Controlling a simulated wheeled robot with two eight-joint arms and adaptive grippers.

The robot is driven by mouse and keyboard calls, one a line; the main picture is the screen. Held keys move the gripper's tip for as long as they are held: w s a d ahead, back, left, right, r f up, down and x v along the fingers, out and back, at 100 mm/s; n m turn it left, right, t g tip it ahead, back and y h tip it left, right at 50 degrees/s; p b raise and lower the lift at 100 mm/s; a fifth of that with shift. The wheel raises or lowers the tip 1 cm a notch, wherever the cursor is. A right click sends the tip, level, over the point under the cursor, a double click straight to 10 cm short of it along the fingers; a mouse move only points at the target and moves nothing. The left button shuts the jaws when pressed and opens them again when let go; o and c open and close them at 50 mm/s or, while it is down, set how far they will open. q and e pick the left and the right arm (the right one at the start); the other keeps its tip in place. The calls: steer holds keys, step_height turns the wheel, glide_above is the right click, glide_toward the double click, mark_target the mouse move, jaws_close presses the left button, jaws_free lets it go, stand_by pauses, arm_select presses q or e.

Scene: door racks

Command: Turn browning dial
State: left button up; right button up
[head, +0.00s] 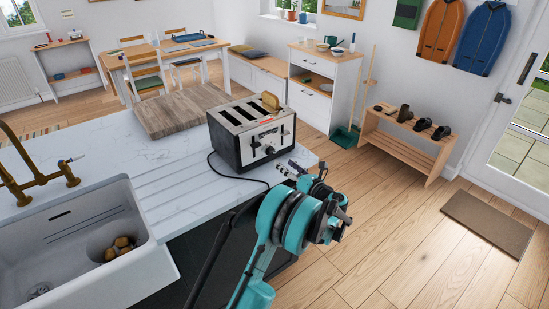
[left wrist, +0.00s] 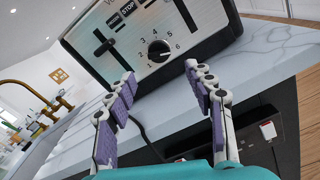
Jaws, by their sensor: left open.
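A silver and black toaster (head: 242,148) stands near the corner of the white marble counter, with a slice of bread (head: 270,101) sticking out of one slot. Its black browning dial (left wrist: 159,49) with numbers around it faces my gripper in the left wrist view; in the head view the dial (head: 270,151) is low on the front. My left gripper (left wrist: 159,80) is open, its purple-padded fingers apart below the dial, with nothing between them. In the head view the left gripper (head: 289,169) is just in front of the toaster. My right gripper is not in view.
A black lever (left wrist: 104,43) and buttons are left of the dial. A wooden board (head: 180,108) lies behind the toaster. A white sink (head: 155,262) and brass tap (head: 40,178) are at left. A socket (left wrist: 269,130) is on the dark panel below the counter.

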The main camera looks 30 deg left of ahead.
mark_target(271, 151)
arm_select(q)
steer(key=b+x, duration=0.1)
steer(key=x, duration=0.6)
steer(key=shift+a+b, duration=0.35)
steer(key=shift+b, duration=0.05)
steer(key=c, duration=1.2)
